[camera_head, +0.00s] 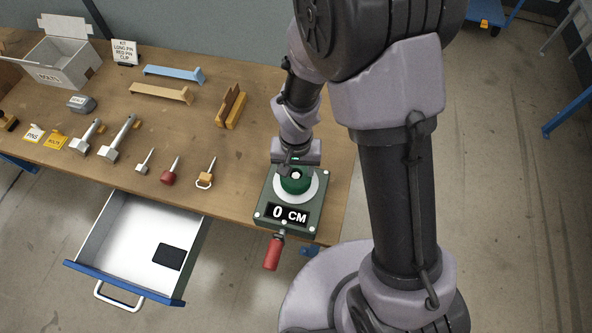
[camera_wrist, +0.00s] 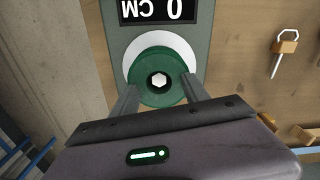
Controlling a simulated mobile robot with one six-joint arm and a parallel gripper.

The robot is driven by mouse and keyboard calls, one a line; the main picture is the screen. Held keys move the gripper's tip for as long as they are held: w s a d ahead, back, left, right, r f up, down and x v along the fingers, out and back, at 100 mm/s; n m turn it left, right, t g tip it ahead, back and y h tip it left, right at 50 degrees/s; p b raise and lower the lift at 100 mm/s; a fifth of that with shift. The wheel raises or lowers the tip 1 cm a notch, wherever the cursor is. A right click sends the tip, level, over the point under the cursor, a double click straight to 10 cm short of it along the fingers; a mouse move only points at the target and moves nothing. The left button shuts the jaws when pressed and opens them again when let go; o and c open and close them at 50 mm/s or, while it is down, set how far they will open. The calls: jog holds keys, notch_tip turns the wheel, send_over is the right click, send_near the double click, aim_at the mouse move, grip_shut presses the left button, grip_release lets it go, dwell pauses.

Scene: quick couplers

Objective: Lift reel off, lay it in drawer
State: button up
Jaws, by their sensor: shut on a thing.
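The green reel (camera_head: 295,184) sits on the grey-green counter box at the table's front right, over a white disc. The box display (camera_head: 288,214) reads "0 CM". In the wrist view the reel (camera_wrist: 158,80) shows a pale hex head in its middle. My gripper (camera_wrist: 160,92) is shut on the reel, with one finger on each side of it; in the head view my gripper (camera_head: 295,165) reaches down from above. The drawer (camera_head: 185,238) under the table is pulled open. A small black pad (camera_head: 169,256) lies in it, and the rest of its floor is bare.
A red-handled crank (camera_head: 272,252) sticks out from the box front. Several pins, bolts and a padlock-like clip (camera_head: 206,176) lie on the table (camera_head: 235,152) to the left. Wooden brackets (camera_head: 231,106) and an open carton (camera_head: 60,65) stand further back.

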jog(key=shift+r+p, duration=1.55)
jog(key=shift+r, duration=0.8)
jog(key=shift+r+p, duration=1.4)
jog(key=shift+r, duration=0.65)
jog(key=shift+f, duration=0.1)
